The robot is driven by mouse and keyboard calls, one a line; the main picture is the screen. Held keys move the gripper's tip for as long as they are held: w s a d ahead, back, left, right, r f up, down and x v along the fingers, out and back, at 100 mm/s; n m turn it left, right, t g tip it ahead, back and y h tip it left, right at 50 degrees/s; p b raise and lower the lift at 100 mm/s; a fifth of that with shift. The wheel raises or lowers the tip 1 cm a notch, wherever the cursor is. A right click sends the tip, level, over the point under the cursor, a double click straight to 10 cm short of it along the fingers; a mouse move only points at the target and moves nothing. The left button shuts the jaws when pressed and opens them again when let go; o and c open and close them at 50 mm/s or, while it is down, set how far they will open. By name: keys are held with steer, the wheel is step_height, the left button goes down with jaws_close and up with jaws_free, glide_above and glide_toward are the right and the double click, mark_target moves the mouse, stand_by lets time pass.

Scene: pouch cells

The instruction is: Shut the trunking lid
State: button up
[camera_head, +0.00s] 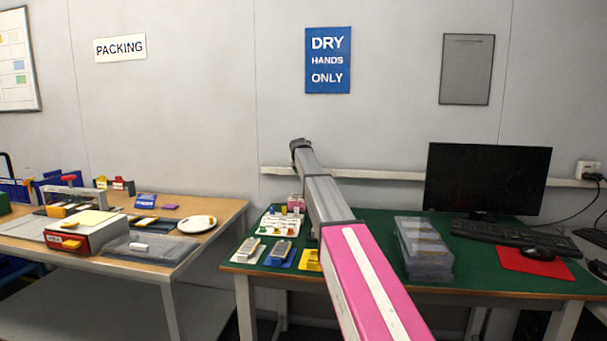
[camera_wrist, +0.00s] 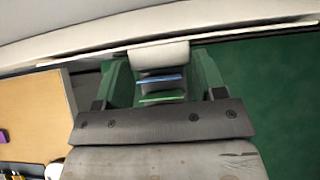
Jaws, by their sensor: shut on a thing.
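The white trunking (camera_head: 375,175) runs along the wall behind the green bench; it also crosses the top of the wrist view (camera_wrist: 265,29). A pale block-shaped piece (camera_wrist: 160,54), which looks like part of the trunking lid, juts from it between my green fingers. My gripper (camera_wrist: 162,76) is shut on this piece. Blue and green strips show just below it; I cannot tell what they belong to. In the head view my gripper (camera_head: 299,148) is small and dark at the end of my outstretched arm, in front of the wall. The lid's hinge and closing edge cannot be made out.
The green bench (camera_head: 497,280) carries clear stacked boxes (camera_head: 424,248), a monitor (camera_head: 487,180), a keyboard (camera_head: 490,231) and small trays left of my arm. A wooden packing table (camera_head: 225,212) stands to the left. The wall above the trunking is clear around my gripper.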

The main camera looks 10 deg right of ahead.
steer(key=shift+w+d+r+g, duration=0.1)
steer(key=shift+w+r+g, duration=0.15)
steer(key=shift+g, duration=0.35)
steer(key=o, duration=0.9)
steer(key=v, duration=1)
steer(key=shift+s+d+r, duration=0.1)
steer(key=shift+s+r, duration=0.05)
steer(key=shift+r, duration=0.25)
